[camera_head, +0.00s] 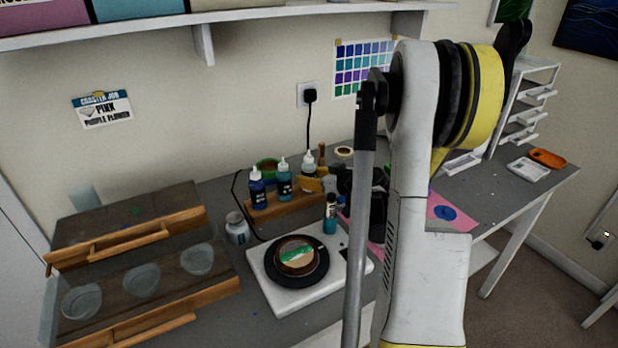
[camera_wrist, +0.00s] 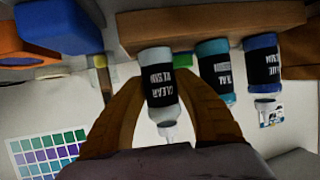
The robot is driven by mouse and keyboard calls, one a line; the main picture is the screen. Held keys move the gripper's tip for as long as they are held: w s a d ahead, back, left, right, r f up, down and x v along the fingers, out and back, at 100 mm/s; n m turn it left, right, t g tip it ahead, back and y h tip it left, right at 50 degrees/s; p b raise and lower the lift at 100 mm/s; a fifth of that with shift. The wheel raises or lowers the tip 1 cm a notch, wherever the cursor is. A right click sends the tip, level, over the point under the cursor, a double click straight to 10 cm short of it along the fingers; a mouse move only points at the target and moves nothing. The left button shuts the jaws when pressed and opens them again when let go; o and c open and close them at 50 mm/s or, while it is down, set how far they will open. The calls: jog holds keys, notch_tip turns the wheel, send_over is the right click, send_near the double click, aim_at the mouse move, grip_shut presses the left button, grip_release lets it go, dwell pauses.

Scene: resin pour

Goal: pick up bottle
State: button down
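A clear resin bottle (camera_wrist: 163,92) with a black label and pale nozzle hangs upside down in the wrist view, which is inverted. It also shows in the head view (camera_head: 308,160), at the right end of the bottle row. My gripper (camera_wrist: 158,85) has its two tan fingers on either side of this bottle, very close to it. Whether they press on it is not clear. In the head view my gripper (camera_head: 316,183) is at the bottle rack, partly hidden by my arm. A teal bottle (camera_head: 284,183) and a blue bottle (camera_head: 257,190) stand beside the clear one.
The bottles stand at a wooden rack (camera_head: 287,207). In front are a white board (camera_head: 277,299) with a black round plate, a small teal bottle (camera_head: 330,218) and a jar (camera_head: 237,228). A wooden frame (camera_head: 205,293) with several clear cups is at the left.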

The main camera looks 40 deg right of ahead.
aim_at(313, 162)
dwell(0.3)
jog(key=shift+r+p, duration=0.3)
jog(key=shift+r, duration=0.2)
jog(key=r, duration=0.1)
jog(key=r+p, duration=0.2)
jog(key=r, duration=0.1)
jog(key=shift+s+d, duration=0.25)
jog(key=shift+d, duration=0.1)
jog(key=s+d+r+p, duration=0.3)
jog(key=s+d+r, duration=0.3)
jog(key=s+d, duration=0.1)
jog(key=shift+s+d, duration=0.3)
jog(key=shift+d, duration=0.05)
jog(key=c, duration=1.7)
grip_release()
